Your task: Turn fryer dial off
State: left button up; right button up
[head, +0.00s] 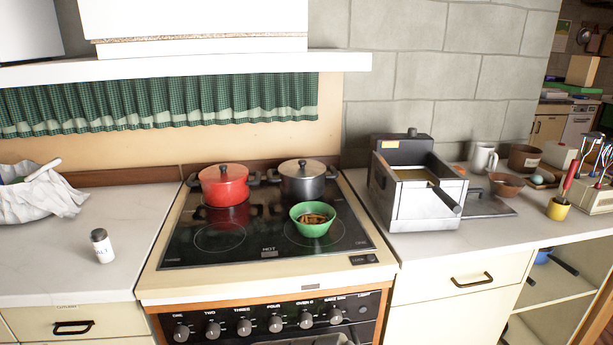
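The fryer (412,209) is a steel box on the counter right of the stove, with a slanted front and a dark handle (446,198) sticking out toward the front. A black control box (402,152) stands at its back with a small yellow label. A small dark knob (412,132) shows on top of that box; I cannot tell whether it is the dial or how it is set. Neither of my grippers is clearly visible in the head view.
The stove (190,262) holds a red pot (223,187), a dark pot (303,183) and a green bowl (313,220) of brown food. A mug (483,158), bowls and a yellow pot (558,209) stand right of the fryer. The counter before the fryer is clear.

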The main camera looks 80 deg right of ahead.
aim_at(412, 132)
jog(key=z, duration=3.4)
jog(key=i+l, duration=0.4)
jog(key=l, duration=0.15)
